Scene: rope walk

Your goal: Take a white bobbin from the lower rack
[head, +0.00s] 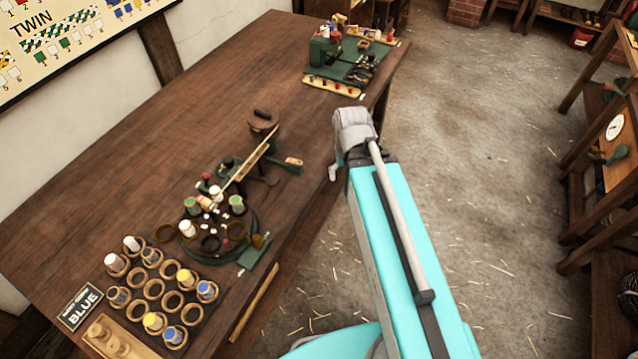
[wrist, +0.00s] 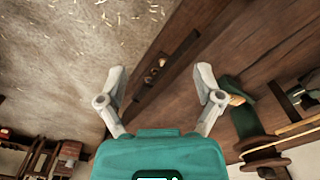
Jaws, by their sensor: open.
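A rack (head: 190,318) with rows of ring holders stands at the lower left of the table in the head view. One white bobbin (head: 115,262) sits upright in its left column, and another white-topped bobbin (head: 132,244) sits at its far end. Yellow and blue bobbins stand in other rings; several rings are empty. My gripper (wrist: 160,70) is open and empty in the wrist view, above the table's edge. It is well to the right of the rack; its fingers are mostly hidden behind my wrist in the head view.
A round dark stand (head: 238,228) behind the rack carries white, green and red bobbins. A wooden tray (head: 105,338) and a BLUE sign (head: 80,307) lie by the rack. A green device (head: 325,48) stands at the table's far end. The table's left middle is bare.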

